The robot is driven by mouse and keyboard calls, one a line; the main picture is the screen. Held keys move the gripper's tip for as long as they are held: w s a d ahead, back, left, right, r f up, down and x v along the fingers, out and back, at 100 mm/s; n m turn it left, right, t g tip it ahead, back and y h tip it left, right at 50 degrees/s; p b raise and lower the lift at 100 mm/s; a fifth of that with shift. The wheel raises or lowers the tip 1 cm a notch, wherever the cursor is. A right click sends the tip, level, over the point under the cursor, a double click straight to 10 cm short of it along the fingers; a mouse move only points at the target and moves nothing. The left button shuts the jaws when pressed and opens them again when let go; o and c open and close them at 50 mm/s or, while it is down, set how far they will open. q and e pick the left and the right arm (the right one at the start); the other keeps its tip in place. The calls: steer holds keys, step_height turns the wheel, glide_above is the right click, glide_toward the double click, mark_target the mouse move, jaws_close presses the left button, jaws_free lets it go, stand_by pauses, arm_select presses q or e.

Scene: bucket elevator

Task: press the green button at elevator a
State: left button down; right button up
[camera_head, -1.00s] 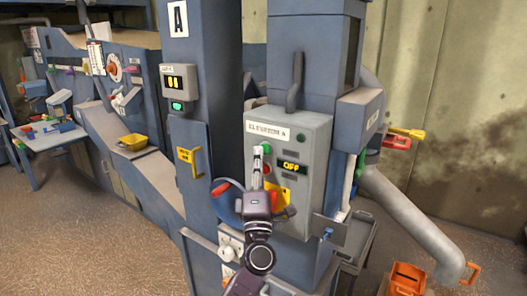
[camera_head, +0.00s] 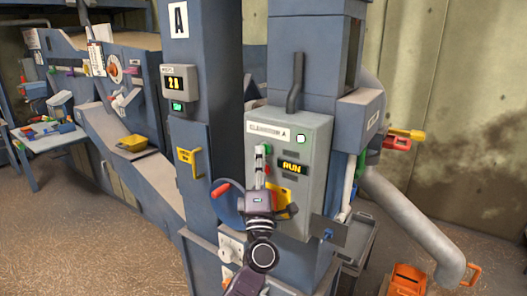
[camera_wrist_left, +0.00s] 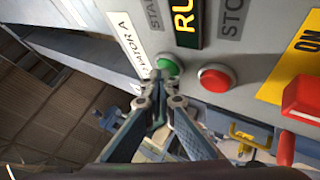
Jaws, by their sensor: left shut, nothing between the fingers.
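The grey control box (camera_head: 262,119) labelled elevator A stands on the blue column. Its display (camera_head: 292,167) reads RUN. The green button (camera_head: 266,149) is on the box's left side, partly hidden behind my fingers. The green button also shows in the left wrist view (camera_wrist_left: 167,66), with the red button (camera_wrist_left: 216,77) to its right. My left gripper (camera_head: 259,150) is shut and empty. Its fingertips (camera_wrist_left: 157,82) are right at the lower edge of the green button; I cannot tell whether they touch it. My right gripper is not in view.
A lit lamp (camera_head: 301,139) is at the box's upper right. A red-handled lever (camera_wrist_left: 302,97) stands out from a yellow plate near the gripper. A grey pipe (camera_head: 412,217) slopes down at right.

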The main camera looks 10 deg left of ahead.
arm_select(q)
steer(key=shift+s+a+p, duration=0.2)
steer(key=shift+s+p, duration=0.25)
steer(key=shift+s, duration=0.35)
steer(key=s, duration=0.1)
steer(key=s+a+p, duration=0.1)
steer(key=s, duration=0.1)
steer(key=s+p, duration=0.1)
steer(key=shift+s+a, duration=0.35)
stand_by(0.4)
